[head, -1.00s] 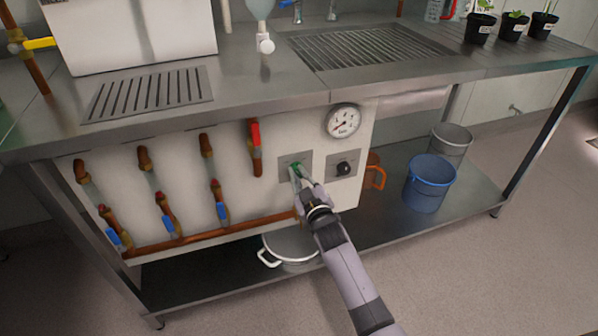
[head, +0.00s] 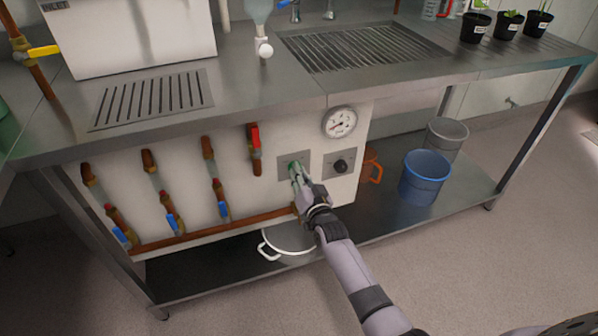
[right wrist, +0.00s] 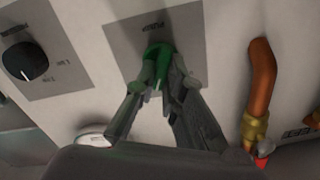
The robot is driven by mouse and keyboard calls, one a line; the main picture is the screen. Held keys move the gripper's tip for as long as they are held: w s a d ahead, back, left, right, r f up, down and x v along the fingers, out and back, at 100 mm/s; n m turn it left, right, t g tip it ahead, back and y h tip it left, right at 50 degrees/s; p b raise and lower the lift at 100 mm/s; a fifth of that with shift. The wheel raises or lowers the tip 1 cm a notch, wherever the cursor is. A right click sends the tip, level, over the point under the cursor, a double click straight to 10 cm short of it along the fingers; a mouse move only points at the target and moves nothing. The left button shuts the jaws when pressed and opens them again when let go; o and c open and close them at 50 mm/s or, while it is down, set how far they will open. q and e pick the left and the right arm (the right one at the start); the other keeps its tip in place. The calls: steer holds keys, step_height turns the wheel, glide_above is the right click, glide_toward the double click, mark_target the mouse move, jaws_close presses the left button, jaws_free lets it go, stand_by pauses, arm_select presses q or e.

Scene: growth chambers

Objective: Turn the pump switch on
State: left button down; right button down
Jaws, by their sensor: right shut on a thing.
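The pump switch (right wrist: 158,62) is a green knob on a grey plate marked PUMP, on the white panel under the bench. It also shows in the head view (head: 294,165), partly hidden by my fingers. My right gripper (head: 298,174) reaches up to it from the lower right. In the right wrist view, the fingers of this gripper (right wrist: 162,86) are shut on the green knob, one on each side. A pale mark shows on the knob between the fingertips. My left gripper is not in view.
A black knob (head: 340,166) on its own plate sits right of the switch, below a round gauge (head: 340,122). A red-handled valve (head: 255,140) is on the left. A white-handled pot (head: 287,240) and a blue bucket (head: 424,178) stand on the lower shelf.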

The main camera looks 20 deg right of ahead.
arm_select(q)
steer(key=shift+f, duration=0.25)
arm_select(e)
steer(key=shift+d+f+m, duration=0.1)
steer(key=shift+m, duration=1.8)
steer(key=c, duration=1.7)
jaws_free()
steer(key=s, duration=1.2)
steer(key=shift+d, duration=0.2)
